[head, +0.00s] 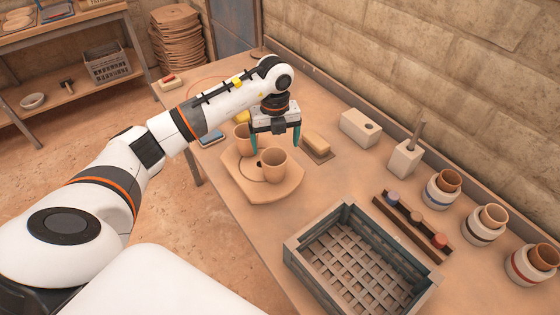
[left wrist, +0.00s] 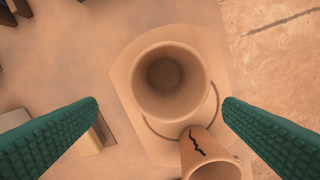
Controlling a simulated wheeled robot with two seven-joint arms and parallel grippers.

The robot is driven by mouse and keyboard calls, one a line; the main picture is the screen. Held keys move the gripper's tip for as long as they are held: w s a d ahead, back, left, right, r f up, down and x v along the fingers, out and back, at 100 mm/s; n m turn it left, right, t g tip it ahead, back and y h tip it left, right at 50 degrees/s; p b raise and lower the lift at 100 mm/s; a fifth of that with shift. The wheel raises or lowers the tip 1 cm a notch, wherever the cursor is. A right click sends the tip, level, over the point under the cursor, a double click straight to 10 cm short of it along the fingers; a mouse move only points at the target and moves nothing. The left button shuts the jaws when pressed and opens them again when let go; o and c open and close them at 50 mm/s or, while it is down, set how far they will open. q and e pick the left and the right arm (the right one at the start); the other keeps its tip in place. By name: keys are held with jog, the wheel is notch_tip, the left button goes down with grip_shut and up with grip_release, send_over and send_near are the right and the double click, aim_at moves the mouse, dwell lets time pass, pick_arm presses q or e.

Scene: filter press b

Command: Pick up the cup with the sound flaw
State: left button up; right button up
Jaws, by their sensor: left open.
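Two brown clay cups stand on a tan board with a curved groove (head: 285,192). The nearer cup (head: 272,165) is upright; from above, in the left wrist view (left wrist: 168,82), its rim and inside show no mark. My left gripper (head: 276,143) is open and empty above the cups, fingers pointing down.
A grey slatted crate (head: 310,282) stands at the near right. A yellowish block (head: 316,142) lies beside the board.

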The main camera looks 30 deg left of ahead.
aim_at(272, 154)
pick_arm(q)
jog(key=shift+s+f, duration=0.4)
jog(key=shift+f, duration=0.2)
jog(key=shift+s+f, duration=0.35)
jog(key=shift+f, duration=0.2)
jog(key=shift+f+p, duration=0.35)
jog(key=shift+f, duration=0.4)
jog(key=f, duration=0.1)
jog(key=f+p, duration=0.1)
jog(key=f, duration=0.2)
jog(key=shift+s+d+f+p, duration=0.1)
jog(key=shift+d+f+p, duration=0.05)
jog(key=shift+d+p, duration=0.15)
jog(key=shift+f, duration=0.6)
jog(key=c, duration=1.1)
pick_arm(e)
jog(key=r, duration=0.1)
jog(key=s+r, duration=0.1)
jog(key=shift+s+a+r, duration=0.15)
jog(key=shift+a+r, duration=0.05)
jog(key=shift+r, duration=0.15)
